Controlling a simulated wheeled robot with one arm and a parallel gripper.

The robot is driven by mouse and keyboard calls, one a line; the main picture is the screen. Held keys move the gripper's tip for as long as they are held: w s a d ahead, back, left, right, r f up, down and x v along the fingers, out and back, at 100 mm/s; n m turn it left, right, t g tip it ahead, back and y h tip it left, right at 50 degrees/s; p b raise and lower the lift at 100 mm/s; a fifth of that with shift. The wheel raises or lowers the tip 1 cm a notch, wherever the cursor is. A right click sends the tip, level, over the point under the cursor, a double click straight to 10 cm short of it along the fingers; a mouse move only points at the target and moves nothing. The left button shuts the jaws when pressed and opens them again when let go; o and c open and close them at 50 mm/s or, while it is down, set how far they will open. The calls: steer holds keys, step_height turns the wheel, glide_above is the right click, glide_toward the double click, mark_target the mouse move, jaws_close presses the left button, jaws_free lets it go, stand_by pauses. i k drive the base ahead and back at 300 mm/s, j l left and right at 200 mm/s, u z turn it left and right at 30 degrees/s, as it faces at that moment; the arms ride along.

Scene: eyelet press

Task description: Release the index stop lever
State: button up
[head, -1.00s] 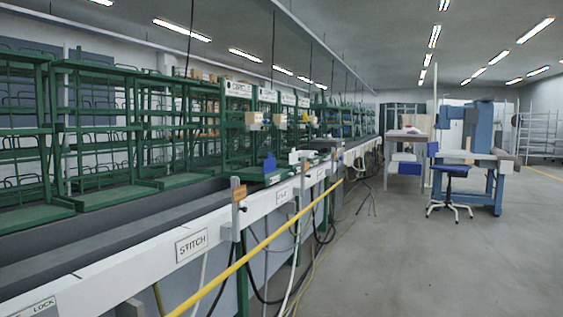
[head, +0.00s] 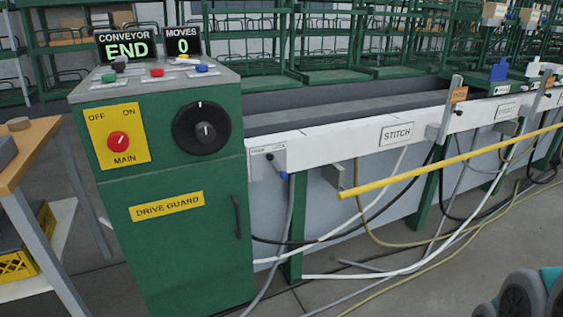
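No part in view is plainly labelled as the index stop lever. A small grey lever with a blue tip (head: 279,166) sits on the white conveyor rail, just right of the green control cabinet. A small label plate (head: 266,150) is above it; its words are too small to read surely. The lever hangs down at a slant. A long yellow bar (head: 450,162) runs along the front of the rail. My gripper is not in view. Rounded grey and teal parts at the lower right corner look like my own arm.
The green cabinet (head: 180,250) bears a red main switch (head: 118,142), a black dial (head: 202,127) and several top buttons. Displays (head: 127,46) read CONVEYOR END and MOVES 0. A wooden-topped table (head: 30,150) stands left. Hoses (head: 350,235) hang to the floor; open floor lies at the lower right.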

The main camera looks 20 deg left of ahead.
mark_target(270, 157)
steer(key=u, duration=1.05)
